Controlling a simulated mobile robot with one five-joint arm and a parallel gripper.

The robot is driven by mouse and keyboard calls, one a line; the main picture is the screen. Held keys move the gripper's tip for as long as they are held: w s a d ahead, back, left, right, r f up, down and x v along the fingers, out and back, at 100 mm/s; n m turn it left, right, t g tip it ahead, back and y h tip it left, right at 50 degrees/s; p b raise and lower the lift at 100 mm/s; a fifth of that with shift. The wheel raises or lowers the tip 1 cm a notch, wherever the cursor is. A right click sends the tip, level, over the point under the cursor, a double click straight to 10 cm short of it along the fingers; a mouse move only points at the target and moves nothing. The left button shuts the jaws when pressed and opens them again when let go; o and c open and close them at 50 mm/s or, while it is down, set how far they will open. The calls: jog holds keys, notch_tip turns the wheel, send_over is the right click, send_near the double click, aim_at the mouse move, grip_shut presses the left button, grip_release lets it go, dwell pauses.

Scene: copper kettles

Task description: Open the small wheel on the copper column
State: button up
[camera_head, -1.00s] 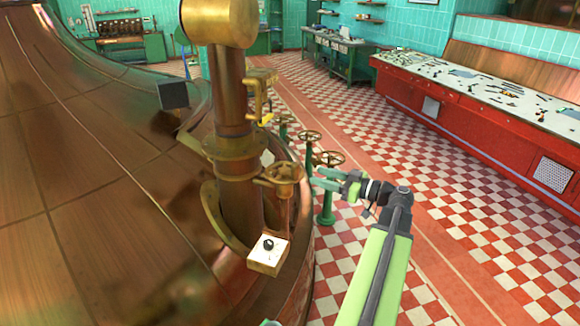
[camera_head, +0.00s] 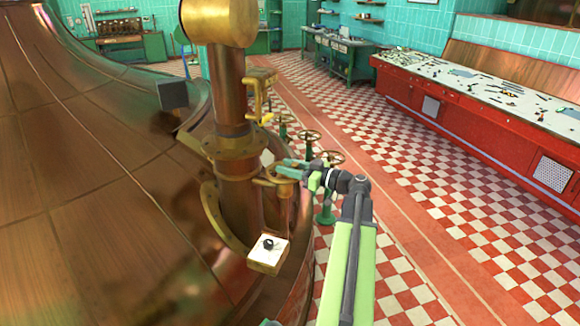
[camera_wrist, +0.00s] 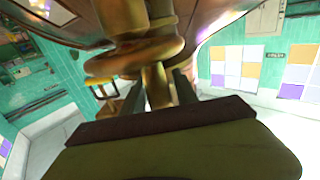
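The small brass wheel (camera_head: 267,182) sits on the right side of the copper column (camera_head: 237,190). In the head view my gripper (camera_head: 287,168) is at the wheel, its green fingers over the rim and hiding part of it. In the wrist view the wheel (camera_wrist: 135,58) is close, just beyond the fingertips. My gripper's two dark fingers (camera_wrist: 158,88) stand apart, with a brass part between them and small gaps visible. I cannot tell whether they touch it.
A white box with a black knob (camera_head: 268,247) is below the wheel. Green-stemmed valves with larger wheels (camera_head: 331,158) stand behind my gripper. The big copper kettle (camera_head: 90,200) fills the left. Checkered floor is open to the right, before a red console (camera_head: 470,115).

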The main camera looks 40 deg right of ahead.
grip_shut()
jog(key=shift+f, duration=0.1)
dwell(0.9)
